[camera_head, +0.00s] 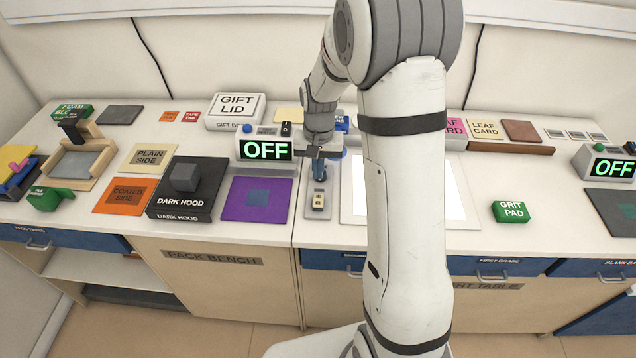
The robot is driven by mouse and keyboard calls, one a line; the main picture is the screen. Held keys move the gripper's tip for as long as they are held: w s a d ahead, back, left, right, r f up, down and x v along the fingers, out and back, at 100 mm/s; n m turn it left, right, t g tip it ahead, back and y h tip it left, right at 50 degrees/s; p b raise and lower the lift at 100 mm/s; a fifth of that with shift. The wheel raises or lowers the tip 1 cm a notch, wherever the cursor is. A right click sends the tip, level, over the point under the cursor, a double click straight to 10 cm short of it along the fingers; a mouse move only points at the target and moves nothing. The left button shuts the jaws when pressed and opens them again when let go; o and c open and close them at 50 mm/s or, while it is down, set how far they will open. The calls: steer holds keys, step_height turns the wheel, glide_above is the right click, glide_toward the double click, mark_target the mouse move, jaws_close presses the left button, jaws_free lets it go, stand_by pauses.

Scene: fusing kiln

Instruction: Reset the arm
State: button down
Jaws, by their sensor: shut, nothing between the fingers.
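My arm rises from the bottom of the view, bends at the top and reaches down to the bench. My gripper (319,158) is small in the picture and shut, with nothing held. It points down just right of a box whose green display (265,149) reads OFF.
A white gift lid box (235,108) stands behind left, and a dark hood (186,189) at left. A purple mat (256,199) lies near the front edge. A bright white panel (352,190) is partly behind my arm. A green grit pad (510,212) sits right, with bare bench around it.

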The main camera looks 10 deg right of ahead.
step_height(320, 180, up, 6)
steer(key=s+r+n+t, duration=0.2)
steer(key=s+r, duration=0.7)
steer(key=s, duration=0.3)
steer(key=s+n+t, duration=0.1)
steer(key=s+t, duration=0.1)
steer(key=s, duration=0.8)
steer(key=shift+s+a+n+b, duration=0.15)
steer(key=shift+s+n+b, duration=0.15)
steer(key=shift+s+b, duration=0.1)
